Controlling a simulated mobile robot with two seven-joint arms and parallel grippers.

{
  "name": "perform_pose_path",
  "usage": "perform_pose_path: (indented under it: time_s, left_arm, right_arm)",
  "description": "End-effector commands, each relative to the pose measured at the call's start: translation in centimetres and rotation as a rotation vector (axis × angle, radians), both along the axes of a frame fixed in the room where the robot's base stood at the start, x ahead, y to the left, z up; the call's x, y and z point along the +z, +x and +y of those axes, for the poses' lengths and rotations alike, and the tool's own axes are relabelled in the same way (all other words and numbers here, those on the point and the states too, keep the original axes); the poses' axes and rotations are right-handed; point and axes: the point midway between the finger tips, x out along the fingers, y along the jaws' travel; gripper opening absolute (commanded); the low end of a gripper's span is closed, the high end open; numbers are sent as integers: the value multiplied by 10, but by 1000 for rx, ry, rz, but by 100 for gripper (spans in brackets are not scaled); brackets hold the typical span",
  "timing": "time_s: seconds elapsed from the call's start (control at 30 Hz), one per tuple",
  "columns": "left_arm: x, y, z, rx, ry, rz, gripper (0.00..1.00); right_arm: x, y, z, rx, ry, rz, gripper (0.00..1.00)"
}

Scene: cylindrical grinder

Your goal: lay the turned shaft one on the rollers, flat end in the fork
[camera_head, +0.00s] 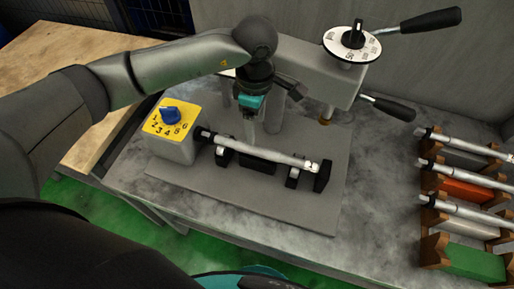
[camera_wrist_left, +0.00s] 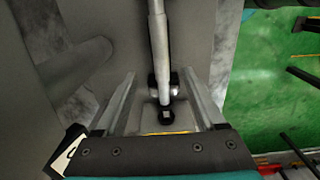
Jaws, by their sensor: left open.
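The turned shaft one (camera_head: 265,150) is a long pale metal bar lying across the black roller supports (camera_head: 292,178) on the grey base plate. Its left end reaches a dark fitting beside the yellow-topped box; its right end, marked 1, lies near a black end block (camera_head: 322,176). In the left wrist view the shaft (camera_wrist_left: 159,50) runs down to a dark round fitting (camera_wrist_left: 167,118), seemingly the fork; how the flat sits there I cannot tell. My left gripper (camera_head: 249,136) is open, its fingers (camera_wrist_left: 160,82) apart on either side of the shaft. My right gripper is out of view.
The yellow-topped box (camera_head: 172,122) with a blue knob stands at the shaft's left. A grey machine head (camera_head: 310,68) with a dial and black-handled levers rises behind. A rack (camera_head: 432,180) of several shafts with coloured blocks stands at right. Bare table lies between.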

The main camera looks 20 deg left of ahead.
Motion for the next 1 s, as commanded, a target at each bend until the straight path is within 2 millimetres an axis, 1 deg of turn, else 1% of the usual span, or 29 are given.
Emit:
perform_pose_path:
  time_s: [0.03, 0.1, 0.2, 0.37, 0.43, 0.6, 0.7, 0.8, 1.0]
  left_arm:
    - [-11, -1, 0, 1, 0, 5, 72]
    - [-23, -1, -1, 0, -1, 5, 72]
    - [-35, -1, -1, -1, -2, 2, 72]
    - [-44, -1, -1, 0, -2, 1, 72]
    - [-51, -2, -2, 0, -2, 3, 72]
    - [-77, -3, -4, 1, -3, 3, 72]
    - [-88, -2, -4, 0, -4, 2, 72]
    - [-93, -2, -3, -1, -3, 1, 72]
    - [-92, -2, -3, -1, -3, 0, 71]
  right_arm:
    - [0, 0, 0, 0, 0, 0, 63]
    - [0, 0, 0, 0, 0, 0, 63]
    - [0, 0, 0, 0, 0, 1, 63]
    - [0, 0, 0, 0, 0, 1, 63]
    - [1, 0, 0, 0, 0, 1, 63]
    - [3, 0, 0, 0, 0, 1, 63]
    - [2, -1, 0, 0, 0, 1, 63]
    - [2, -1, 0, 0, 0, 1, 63]
    - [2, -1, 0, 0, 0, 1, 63]
